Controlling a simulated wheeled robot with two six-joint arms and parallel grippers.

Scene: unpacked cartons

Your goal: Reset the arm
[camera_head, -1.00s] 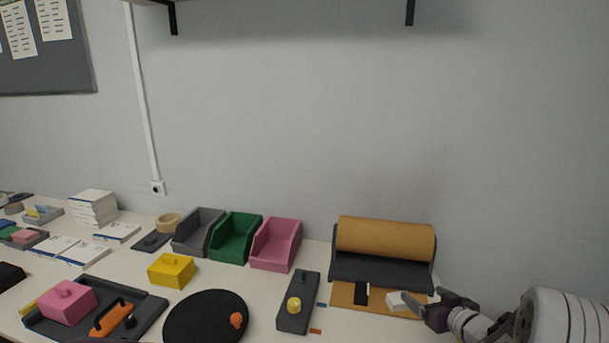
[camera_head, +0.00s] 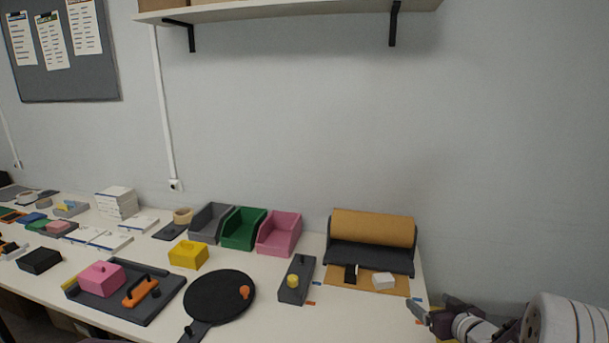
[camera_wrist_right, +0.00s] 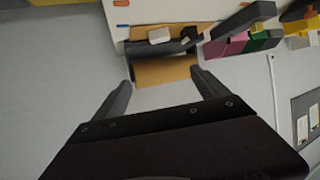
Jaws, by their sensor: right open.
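My right gripper (camera_head: 425,315) is at the lower right of the head view, beside the table's right edge. In the right wrist view its two fingers (camera_wrist_right: 162,78) stand apart with nothing between them. A white block (camera_head: 383,281) lies on the brown paper sheet (camera_head: 340,281), clear of the gripper. The block also shows beyond the fingers in the wrist view (camera_wrist_right: 159,36). My left gripper is not in view.
The brown paper roll (camera_head: 372,227) stands on a dark holder at the table's right end. Pink (camera_head: 280,236), green (camera_head: 243,230) and grey bins stand to its left. A black round board (camera_head: 215,298) lies in front. Bare floor and wall lie right of the table.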

